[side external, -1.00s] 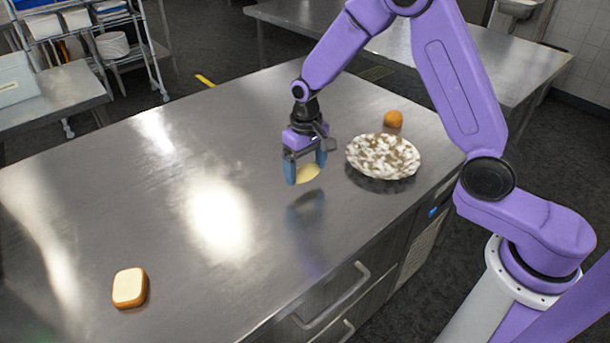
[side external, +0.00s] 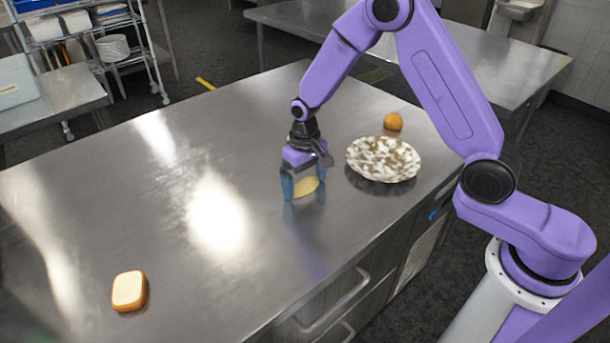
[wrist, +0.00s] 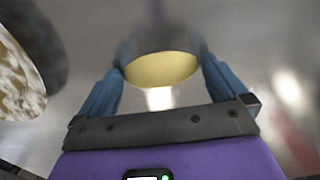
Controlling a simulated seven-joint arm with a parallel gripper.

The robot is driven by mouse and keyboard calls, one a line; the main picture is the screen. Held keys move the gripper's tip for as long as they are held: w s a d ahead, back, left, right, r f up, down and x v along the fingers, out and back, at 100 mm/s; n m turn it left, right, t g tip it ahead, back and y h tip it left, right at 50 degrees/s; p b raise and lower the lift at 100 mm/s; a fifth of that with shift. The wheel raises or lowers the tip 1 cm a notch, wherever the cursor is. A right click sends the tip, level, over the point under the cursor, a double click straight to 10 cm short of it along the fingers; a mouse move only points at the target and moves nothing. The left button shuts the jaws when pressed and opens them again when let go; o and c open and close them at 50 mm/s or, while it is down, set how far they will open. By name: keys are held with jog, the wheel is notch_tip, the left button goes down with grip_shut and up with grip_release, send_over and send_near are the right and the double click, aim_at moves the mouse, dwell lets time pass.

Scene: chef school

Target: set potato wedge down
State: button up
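The pale yellow potato wedge (side external: 306,187) is between the two blue fingers of my gripper (side external: 305,188), low at the steel counter. In the wrist view, the wedge (wrist: 160,69) spans the gap between the fingertips of my gripper (wrist: 161,75), with a finger against each end. My gripper is shut on it. The fingertips are at or just above the counter top; I cannot tell whether the wedge touches the steel.
A mottled white and brown plate (side external: 383,160) stands right of my gripper, and it shows at the left edge of the wrist view (wrist: 18,75). A round orange item (side external: 393,122) lies behind it. A bread-like block (side external: 129,290) lies front left. The steel counter (side external: 120,210) between is clear.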

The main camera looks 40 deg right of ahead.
aim_at(305, 182)
notch_tip(305, 182, up, 12)
jog(key=s+a+r+n, duration=0.1)
jog(key=s+r+n, duration=0.15)
jog(key=s, duration=0.45)
jog(key=s+a+r+n, duration=0.1)
jog(key=s+n, duration=0.3)
jog(key=s, duration=0.3)
jog(key=s+d+n, duration=0.3)
jog(key=s, duration=0.6)
jog(key=s+d+n, duration=0.3)
jog(key=s+d, duration=0.1)
jog(key=s, duration=0.5)
jog(key=shift+r, duration=0.2)
